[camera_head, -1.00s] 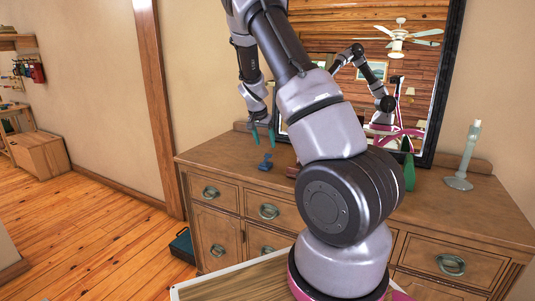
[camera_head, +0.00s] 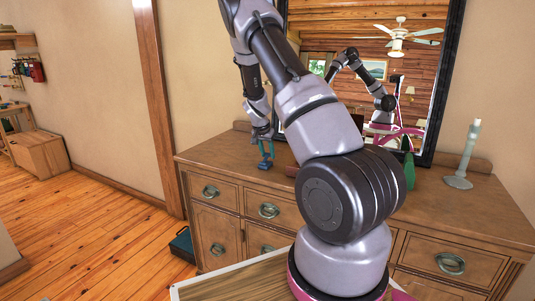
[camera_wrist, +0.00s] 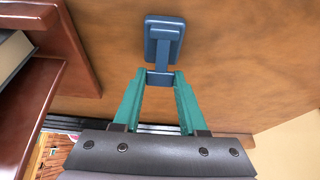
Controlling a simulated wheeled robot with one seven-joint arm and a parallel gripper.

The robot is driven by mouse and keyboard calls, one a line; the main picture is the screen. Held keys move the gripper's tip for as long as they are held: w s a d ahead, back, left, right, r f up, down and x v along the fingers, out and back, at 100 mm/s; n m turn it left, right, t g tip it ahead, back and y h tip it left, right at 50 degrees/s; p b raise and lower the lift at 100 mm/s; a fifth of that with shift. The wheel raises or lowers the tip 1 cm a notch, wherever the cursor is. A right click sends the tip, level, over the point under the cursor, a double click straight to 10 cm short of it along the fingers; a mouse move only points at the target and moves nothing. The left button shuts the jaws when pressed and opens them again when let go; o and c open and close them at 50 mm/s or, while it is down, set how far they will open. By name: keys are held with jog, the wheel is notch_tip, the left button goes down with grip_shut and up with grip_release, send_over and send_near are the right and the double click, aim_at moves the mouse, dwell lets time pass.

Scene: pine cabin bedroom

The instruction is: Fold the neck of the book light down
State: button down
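The book light (camera_head: 265,165) is a small blue piece on the left part of the dresser top. In the wrist view its flat base pad (camera_wrist: 178,24) is at the top, and a thin neck runs from it to a blue block end. My gripper (camera_head: 266,147) is above the dresser at the book light. In the wrist view its two teal fingers (camera_wrist: 162,78) stand on either side of the block end, which fills the gap between their tips. They look shut on it. The neck stands out from the base, though its exact angle is hard to tell.
The wooden dresser (camera_head: 440,207) has a mirror (camera_head: 420,75) behind it. A reddish-brown wooden rack (camera_wrist: 85,50) with a book (camera_wrist: 12,52) is close to my gripper's left in the wrist view. A pale candlestick-like stand (camera_head: 468,155) is at the right; a green object (camera_head: 409,172) is mid-dresser.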

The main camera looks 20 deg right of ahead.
aim_at(265, 159)
jog(key=shift+d+f+g+y, duration=0.15)
jog(key=shift+d+g+y, duration=0.05)
jog(key=shift+g+y, duration=0.1)
jog(key=shift+w+f+y, duration=0.15)
jog(key=shift+y, duration=0.25)
jog(key=shift+c, duration=2.2)
grip_release()
jog(key=v, duration=1)
jog(key=shift+r, duration=0.45)
jog(key=shift+w+a, duration=0.1)
jog(key=shift+w, duration=0.05)
